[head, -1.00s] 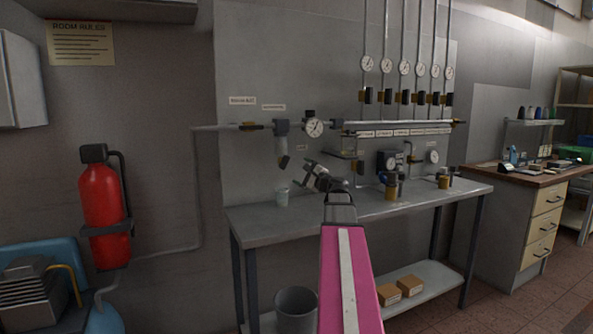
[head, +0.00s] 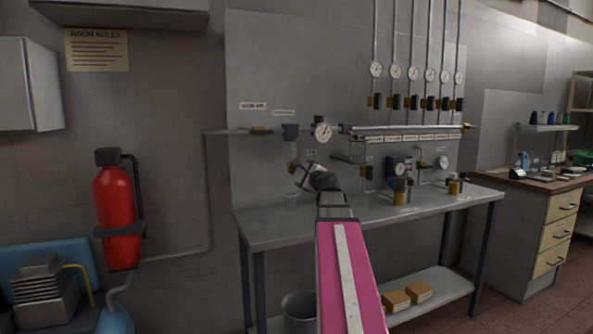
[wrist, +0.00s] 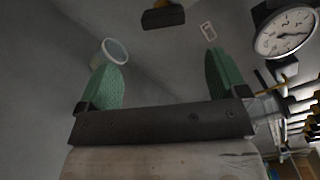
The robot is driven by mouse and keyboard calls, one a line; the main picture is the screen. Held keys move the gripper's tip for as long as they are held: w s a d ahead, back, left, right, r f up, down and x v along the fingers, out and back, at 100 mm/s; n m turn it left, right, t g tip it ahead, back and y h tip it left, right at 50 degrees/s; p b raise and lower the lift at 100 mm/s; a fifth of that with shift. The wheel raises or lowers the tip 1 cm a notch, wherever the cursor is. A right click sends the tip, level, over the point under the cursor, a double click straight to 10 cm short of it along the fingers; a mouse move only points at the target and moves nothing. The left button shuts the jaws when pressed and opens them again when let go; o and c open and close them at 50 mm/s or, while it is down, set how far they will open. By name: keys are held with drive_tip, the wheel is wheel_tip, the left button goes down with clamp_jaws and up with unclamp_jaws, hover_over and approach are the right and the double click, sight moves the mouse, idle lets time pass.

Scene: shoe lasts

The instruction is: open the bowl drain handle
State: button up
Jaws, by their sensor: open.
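The filter bowl (head: 291,148) hangs from the pipe fitting on the wall panel. In the wrist view, a black handle with a brass stem (wrist: 163,17), which looks like the bowl drain handle, sits at the top edge, beyond the fingertips and between them. In the head view the handle is small and partly hidden by my gripper (head: 300,176). My gripper is open and empty; its green fingers (wrist: 162,72) stand wide apart and do not touch the handle. A clear cup (wrist: 115,52) shows beyond the left finger; in the head view it stands on the bench below the bowl.
A gauge (head: 322,132) is close on the right of the bowl. Valves and another gauge (head: 441,162) sit farther right above the grey bench (head: 270,228). A red extinguisher (head: 118,215) hangs at the left. The bench's left end is mostly clear.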

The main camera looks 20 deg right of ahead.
sight(295, 167)
drive_tip(key=shift+h, duration=0.3)
drive_tip(key=w, duration=1)
drive_tip(key=shift+w+a+r, duration=0.2)
drive_tip(key=shift+w+a, duration=0.05)
drive_tip(key=shift+w, duration=0.1)
drive_tip(key=c, duration=0.9)
